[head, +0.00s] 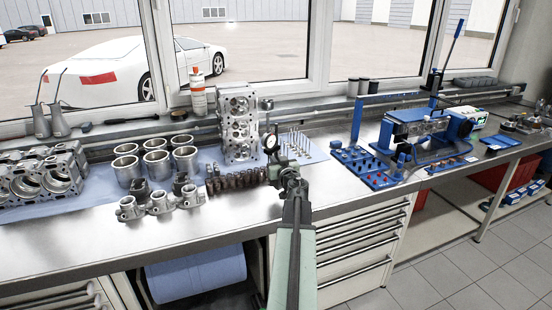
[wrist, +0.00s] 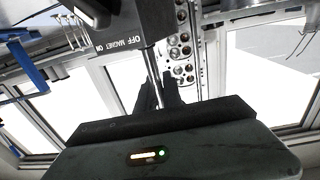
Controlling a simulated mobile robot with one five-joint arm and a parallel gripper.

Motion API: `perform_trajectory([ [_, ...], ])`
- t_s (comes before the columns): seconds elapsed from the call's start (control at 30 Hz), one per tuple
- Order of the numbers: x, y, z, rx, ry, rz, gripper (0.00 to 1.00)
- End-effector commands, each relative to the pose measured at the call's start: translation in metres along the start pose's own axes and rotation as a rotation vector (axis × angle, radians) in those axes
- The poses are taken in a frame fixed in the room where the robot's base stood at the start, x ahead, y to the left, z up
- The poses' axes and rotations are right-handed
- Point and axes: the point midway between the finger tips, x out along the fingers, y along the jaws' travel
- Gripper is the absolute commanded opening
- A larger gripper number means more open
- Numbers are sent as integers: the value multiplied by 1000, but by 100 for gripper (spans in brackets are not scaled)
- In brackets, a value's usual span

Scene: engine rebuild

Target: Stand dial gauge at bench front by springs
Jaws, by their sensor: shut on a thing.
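The dial gauge shows its small round dial (head: 271,142) just left of and above my gripper (head: 289,172) in the head view. In the wrist view its dark magnet base (wrist: 115,38), lettered OFF MAGNET ON, and its thin metal post (wrist: 154,75) are close. My gripper (wrist: 160,95) is shut on the post. In the head view my gripper is over the bench's front part, and the gauge base is hard to make out; I cannot tell whether it touches the bench. The springs (head: 235,180) stand in a dark row just left of my gripper.
The cylinder head (head: 238,125) stands upright behind the springs, with several valves (head: 300,142) to its right. A throttle-body casting (head: 160,201) lies left, near the front edge. Blue trays (head: 365,168) lie right. Bare bench top (head: 335,190) shows right of my gripper.

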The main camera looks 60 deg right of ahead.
Motion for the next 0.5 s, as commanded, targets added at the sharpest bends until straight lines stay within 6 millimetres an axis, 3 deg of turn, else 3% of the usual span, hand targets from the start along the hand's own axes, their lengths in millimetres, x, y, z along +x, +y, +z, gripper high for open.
perform_trajectory([
  [0.5, 0, 1, 36, 1, 1, 2, 0],
])
